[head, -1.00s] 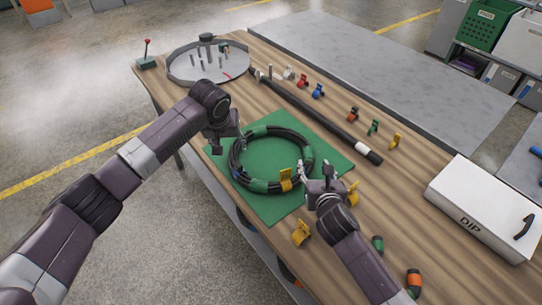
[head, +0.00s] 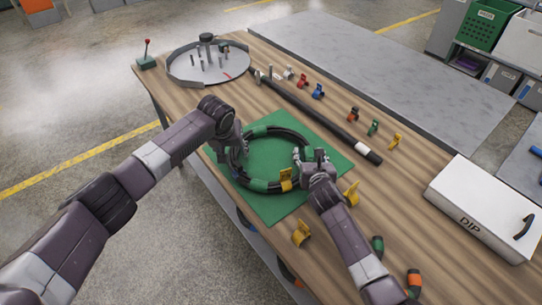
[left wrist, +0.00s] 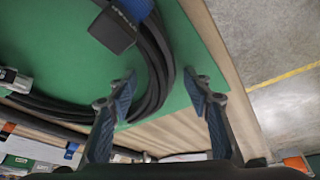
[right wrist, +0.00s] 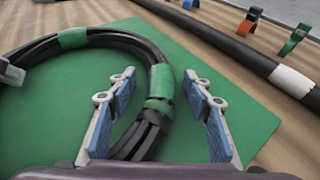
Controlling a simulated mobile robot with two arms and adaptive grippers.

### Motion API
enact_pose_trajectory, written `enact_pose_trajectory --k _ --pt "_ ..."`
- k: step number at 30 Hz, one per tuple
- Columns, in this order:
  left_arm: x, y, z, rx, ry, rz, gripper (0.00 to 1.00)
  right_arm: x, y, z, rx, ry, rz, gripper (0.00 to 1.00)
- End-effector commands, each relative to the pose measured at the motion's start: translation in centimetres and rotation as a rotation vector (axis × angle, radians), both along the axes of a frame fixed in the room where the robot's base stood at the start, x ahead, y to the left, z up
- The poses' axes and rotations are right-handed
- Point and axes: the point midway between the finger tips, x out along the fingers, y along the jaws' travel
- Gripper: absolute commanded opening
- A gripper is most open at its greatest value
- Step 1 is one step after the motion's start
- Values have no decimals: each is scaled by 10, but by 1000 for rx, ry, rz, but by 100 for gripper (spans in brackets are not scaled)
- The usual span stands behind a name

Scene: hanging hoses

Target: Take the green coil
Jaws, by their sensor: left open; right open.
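The coil (head: 288,134) is a black hose ring with green bands, lying flat on a green mat (head: 275,210). A yellow clip (head: 286,180) sits on its near side. My left gripper (head: 238,158) is open at the coil's left side. In the left wrist view, the black strands (left wrist: 158,75) pass between its open fingers (left wrist: 162,88). My right gripper (head: 309,157) is open at the coil's right side. In the right wrist view, a green-banded stretch (right wrist: 160,90) lies between its open fingers (right wrist: 157,85). Neither gripper is closed on the coil.
A long black hose (head: 315,115) lies beyond the mat, with several coloured clips (head: 353,114) behind it. A white DIP box (head: 480,205) stands at the right. A round grey tray with pegs (head: 190,68) is at the far left. A yellow clip (head: 302,233) lies near the front edge.

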Motion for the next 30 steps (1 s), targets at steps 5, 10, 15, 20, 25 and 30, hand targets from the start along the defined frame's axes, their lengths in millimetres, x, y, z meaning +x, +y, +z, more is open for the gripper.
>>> enact_pose_trajectory --k 5,10,15,20,25,30 --pt "0 0 0 0 0 0 38 0 0 0 0 0 0 38" --pt "0 0 0 0 0 0 19 0 0 0 0 0 0 19" --pt "0 0 0 1 0 0 1 0 0 0 -1 0 0 1" --pt "0 0 0 1 0 0 0 0 -1 0 -1 0 -1 0" --pt "0 1 0 1 0 0 0 0 -1 0 -2 0 0 0" --pt "1 1 3 1 -3 0 0 0 0 3 -2 -4 2 0"
